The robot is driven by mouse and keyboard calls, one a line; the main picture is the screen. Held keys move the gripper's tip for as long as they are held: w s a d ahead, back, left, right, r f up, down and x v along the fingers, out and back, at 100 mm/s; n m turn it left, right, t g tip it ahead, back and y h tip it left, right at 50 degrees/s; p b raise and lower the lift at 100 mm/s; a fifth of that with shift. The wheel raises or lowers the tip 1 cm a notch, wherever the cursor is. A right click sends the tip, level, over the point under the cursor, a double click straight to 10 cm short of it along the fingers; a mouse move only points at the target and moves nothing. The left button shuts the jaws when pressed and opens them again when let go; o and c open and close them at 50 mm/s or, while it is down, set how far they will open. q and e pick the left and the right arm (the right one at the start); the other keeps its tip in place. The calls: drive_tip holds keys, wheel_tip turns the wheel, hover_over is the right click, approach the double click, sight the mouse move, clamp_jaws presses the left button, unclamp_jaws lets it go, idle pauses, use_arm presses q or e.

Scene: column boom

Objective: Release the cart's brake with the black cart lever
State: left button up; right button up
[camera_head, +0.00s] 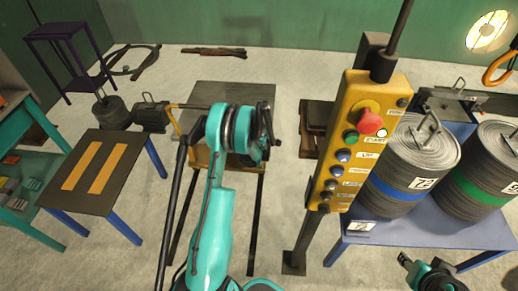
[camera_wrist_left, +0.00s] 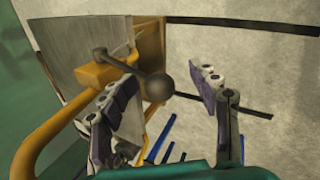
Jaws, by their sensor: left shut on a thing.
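The cart has a grey top (camera_head: 235,95) and a yellow frame, and stands in the middle of the head view. Its grey panel (camera_wrist_left: 85,48) and yellow handle rail (camera_wrist_left: 50,120) also show in the left wrist view. The black cart lever, with a round dark knob (camera_wrist_left: 159,87), lies between the fingers of my left gripper (camera_wrist_left: 168,82), which is shut on it. In the head view my left arm hides the lever and the left fingertips. My right gripper (camera_head: 408,260) is at the lower right, away from the cart; its finger gap is unclear.
A yellow control box (camera_head: 358,140) with a red button hangs right of the cart. Weight drums (camera_head: 410,165) stand on a blue table (camera_head: 420,235) at the right. A dark table with orange strips (camera_head: 95,165) stands left.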

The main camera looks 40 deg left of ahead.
use_arm(q)
drive_tip(key=shift+s+r, duration=0.1)
drive_tip(key=shift+s, duration=0.05)
drive_tip(key=v, duration=1.2)
idle(0.3)
drive_tip(key=s+d+r+m+t+h, duration=0.1)
drive_tip(key=s+d+r+m, duration=0.3)
drive_tip(key=d+r+m, duration=0.25)
drive_tip(key=s+d+r+m, duration=0.3)
drive_tip(key=d+r+m, duration=0.2)
drive_tip(key=d+r, duration=0.25)
drive_tip(key=s+d+r+m+t+h, duration=0.1)
drive_tip(key=s+d+m, duration=0.4)
drive_tip(key=s+m, duration=0.2)
drive_tip(key=s+d+r+m+h, duration=0.1)
drive_tip(key=s+d+r+m, duration=0.1)
drive_tip(key=s+d+m, duration=0.4)
drive_tip(key=s+m, duration=0.1)
drive_tip(key=s, duration=0.2)
drive_tip(key=shift+t, duration=0.4)
